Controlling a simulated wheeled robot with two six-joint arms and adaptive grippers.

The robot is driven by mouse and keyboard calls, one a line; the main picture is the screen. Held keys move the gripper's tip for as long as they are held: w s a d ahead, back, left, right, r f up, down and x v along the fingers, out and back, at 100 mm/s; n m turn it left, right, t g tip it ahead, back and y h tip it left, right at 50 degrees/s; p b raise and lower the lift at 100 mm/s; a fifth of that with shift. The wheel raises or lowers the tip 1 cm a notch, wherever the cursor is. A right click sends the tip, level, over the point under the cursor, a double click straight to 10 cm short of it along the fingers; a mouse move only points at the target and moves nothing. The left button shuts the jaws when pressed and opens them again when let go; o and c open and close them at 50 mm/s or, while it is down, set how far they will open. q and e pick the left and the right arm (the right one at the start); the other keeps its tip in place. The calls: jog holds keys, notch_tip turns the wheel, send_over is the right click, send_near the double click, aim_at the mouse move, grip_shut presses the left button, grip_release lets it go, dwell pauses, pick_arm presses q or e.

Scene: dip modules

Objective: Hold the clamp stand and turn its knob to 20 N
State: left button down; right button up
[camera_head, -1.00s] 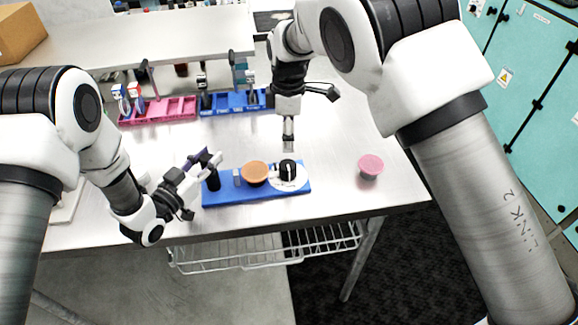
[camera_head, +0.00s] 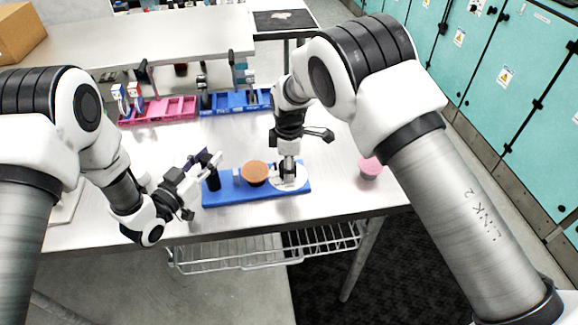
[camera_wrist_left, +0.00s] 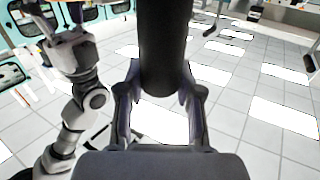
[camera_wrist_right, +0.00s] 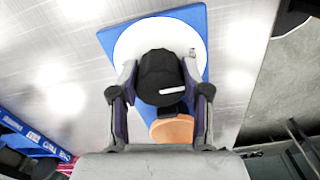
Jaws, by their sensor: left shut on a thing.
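The clamp stand has a blue base (camera_head: 240,197) near the table's front edge, with an orange disc (camera_head: 255,173) at its middle. A black upright post (camera_head: 213,182) stands at its left end. My left gripper (camera_head: 204,184) is shut on this post, which fills the gap between the fingers in the left wrist view (camera_wrist_left: 163,50). The black knob (camera_wrist_right: 160,78) with a white pointer mark sits on a white dial (camera_wrist_right: 133,42) at the base's right end. My right gripper (camera_wrist_right: 160,70) is open from above, its fingers on either side of the knob. Dial markings are not readable.
A pink round piece (camera_head: 370,170) stands right of the stand. Pink (camera_head: 160,112) and blue (camera_head: 225,104) trays with several modules lie at the back of the table. The tabletop between trays and stand is mostly clear.

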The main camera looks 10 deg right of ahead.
jog(key=shift+m, duration=0.3)
jog(key=shift+c, duration=0.2)
jog(key=m, duration=0.2)
jog(key=shift+s+m, duration=0.1)
jog(key=shift+m, duration=0.2)
jog(key=m, duration=0.4)
jog(key=shift+f+m, duration=0.1)
jog(key=shift+m, duration=0.2)
jog(key=m, duration=0.4)
jog(key=shift+s+a, duration=0.1)
jog(key=m, duration=0.9)
jog(key=shift+a+m, duration=0.1)
jog(key=shift+m, duration=0.2)
jog(key=m, duration=0.5)
jog(key=shift+m, duration=0.3)
